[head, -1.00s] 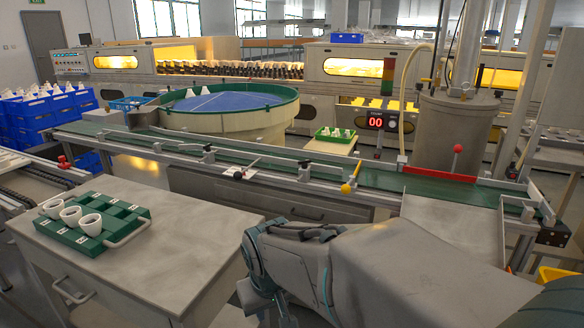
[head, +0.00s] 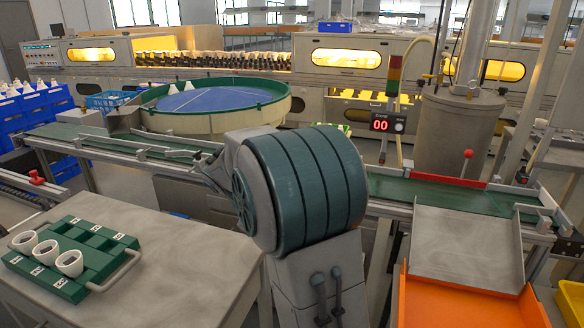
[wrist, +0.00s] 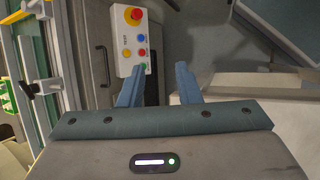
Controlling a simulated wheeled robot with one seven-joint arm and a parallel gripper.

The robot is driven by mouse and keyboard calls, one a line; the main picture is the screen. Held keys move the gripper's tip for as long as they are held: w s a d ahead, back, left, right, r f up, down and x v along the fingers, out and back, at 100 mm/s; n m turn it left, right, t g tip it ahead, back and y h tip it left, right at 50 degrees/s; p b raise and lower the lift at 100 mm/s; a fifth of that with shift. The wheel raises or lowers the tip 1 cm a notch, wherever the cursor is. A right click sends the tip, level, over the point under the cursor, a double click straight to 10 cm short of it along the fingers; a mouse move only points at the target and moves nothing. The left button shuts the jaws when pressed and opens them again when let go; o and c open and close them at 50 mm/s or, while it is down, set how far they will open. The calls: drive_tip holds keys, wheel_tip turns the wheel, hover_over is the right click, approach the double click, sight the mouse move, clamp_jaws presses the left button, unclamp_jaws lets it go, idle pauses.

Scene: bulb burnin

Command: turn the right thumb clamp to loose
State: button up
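A dark thumb clamp (wrist: 28,88) shows on the rail at the left edge of the wrist view; I cannot tell whether it is the right one, or its setting. The guide rail (head: 150,150) runs along the green conveyor (head: 440,195) in the head view, where my raised arm covers its middle stretch. My gripper (wrist: 158,82) is open and empty in the wrist view, its two blue-grey fingers apart. It is to the right of the dark clamp, not touching it. The head view does not show the gripper's fingers.
A button box (wrist: 133,40) with a red stop knob lies beyond my fingers. A red-ball lever (head: 468,154) stands by the conveyor. A green rack (head: 85,243) with white cups sits on the grey bench (head: 150,285). An orange tray (head: 465,305) is at lower right.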

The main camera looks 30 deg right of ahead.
drive_tip(key=w+d+n+h+p, duration=0.1)
drive_tip(key=w+d+n+h, duration=0.25)
drive_tip(key=w, duration=0.45)
drive_tip(key=w+d+f+n+h+p, duration=0.1)
drive_tip(key=w+d+n+h+p, duration=0.2)
drive_tip(key=w, duration=0.5)
drive_tip(key=w+d+n+h, duration=0.3)
drive_tip(key=w+h, duration=0.2)
drive_tip(key=w, duration=0.3)
drive_tip(key=d, duration=1.3)
drive_tip(key=shift+s+d+f+b, duration=0.15)
drive_tip(key=shift+d+f+b, duration=0.05)
drive_tip(key=shift+d+b, duration=0.1)
